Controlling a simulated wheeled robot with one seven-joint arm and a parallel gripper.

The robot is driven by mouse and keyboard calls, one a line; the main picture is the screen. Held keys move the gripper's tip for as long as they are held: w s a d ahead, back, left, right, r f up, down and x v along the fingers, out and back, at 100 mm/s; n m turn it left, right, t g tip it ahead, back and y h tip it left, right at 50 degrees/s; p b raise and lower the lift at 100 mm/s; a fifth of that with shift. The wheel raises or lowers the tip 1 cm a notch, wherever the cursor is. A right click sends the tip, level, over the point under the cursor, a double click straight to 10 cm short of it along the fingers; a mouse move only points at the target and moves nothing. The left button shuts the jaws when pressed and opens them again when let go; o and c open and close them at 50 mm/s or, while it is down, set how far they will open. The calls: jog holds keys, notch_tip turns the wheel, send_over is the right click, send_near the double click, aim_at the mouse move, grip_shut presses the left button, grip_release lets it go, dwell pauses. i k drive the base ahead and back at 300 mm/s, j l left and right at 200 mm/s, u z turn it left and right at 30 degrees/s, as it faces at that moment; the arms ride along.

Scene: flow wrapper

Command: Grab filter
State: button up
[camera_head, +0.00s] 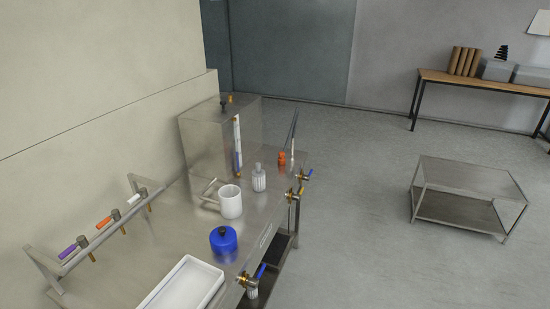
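No object is clearly marked as the filter. A small white ribbed cylinder with a grey top (259,180) stands upright on the steel bench (185,239), right of a white mug-like cup (231,203); it may be the filter, but I cannot tell for sure. A similar white ribbed piece (252,291) shows partly under the front valve. My gripper is not in view.
A white tray (158,301) lies at the bench's near end. A steel tank (205,143) stands at the back. A rail with coloured-handle valves (104,224) runs along the left. Brass valves (294,194) stick out on the right edge. Floor to the right is open before a low steel table (468,178).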

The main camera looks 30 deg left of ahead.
aim_at(259, 180)
jog(key=i+u, duration=0.15)
jog(key=i, duration=0.75)
jog(key=i+l+u, duration=0.2)
jog(key=i, duration=0.7)
jog(key=i+j+u, duration=0.1)
jog(key=i+u, duration=0.25)
jog(key=u, duration=0.15)
jog(key=i+u, duration=0.45)
jog(key=i+l+u, duration=0.1)
jog(key=i+u, duration=0.15)
jog(key=u, duration=1.25)
jog(key=i+l+u, duration=0.1)
jog(key=u, duration=0.9)
jog(key=l+u, duration=0.1)
jog(key=u, duration=0.9)
jog(key=l+u, duration=0.1)
jog(key=u, duration=0.9)
